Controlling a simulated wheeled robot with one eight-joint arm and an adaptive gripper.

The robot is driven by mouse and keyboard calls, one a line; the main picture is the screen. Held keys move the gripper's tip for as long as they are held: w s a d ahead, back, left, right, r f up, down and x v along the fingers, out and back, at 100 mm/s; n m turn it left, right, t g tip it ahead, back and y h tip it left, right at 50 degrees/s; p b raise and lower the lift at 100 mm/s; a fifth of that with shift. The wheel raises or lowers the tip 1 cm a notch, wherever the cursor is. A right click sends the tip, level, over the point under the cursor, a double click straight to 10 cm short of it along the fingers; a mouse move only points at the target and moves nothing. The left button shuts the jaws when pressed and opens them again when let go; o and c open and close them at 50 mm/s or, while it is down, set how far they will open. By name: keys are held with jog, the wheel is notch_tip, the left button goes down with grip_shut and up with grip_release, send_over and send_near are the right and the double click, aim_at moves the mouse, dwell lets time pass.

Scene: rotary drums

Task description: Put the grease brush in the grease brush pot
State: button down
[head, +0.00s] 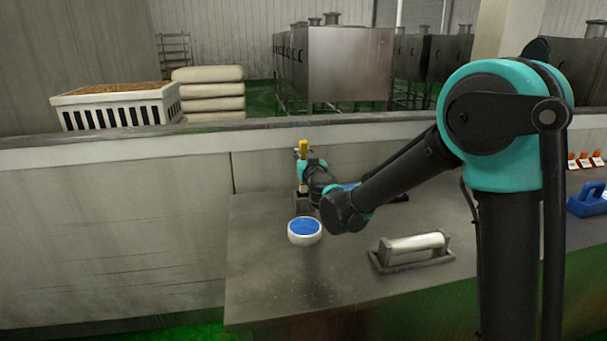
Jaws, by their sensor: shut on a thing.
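A small yellow upright piece (303,147), which looks like the grease brush's handle, stands at the far end of my arm. My gripper (301,163) is shut around it, as far as the small view shows; the fingers are mostly hidden by my wrist.
A grey roller in a frame (413,249) lies right of the bowl on the metal table (265,280). A blue object is partly hidden behind my forearm. A blue handled tool (588,201) and small orange-topped bottles (585,160) are at far right. The table's left front is clear.

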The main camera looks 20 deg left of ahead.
jog(key=shift+f, duration=3.25)
jog(key=c, duration=1.4)
grip_release()
jog(key=shift+f, duration=0.1)
jog(key=shift+o, duration=0.2)
jog(key=v, duration=1.2)
jog(key=shift+d, duration=0.1)
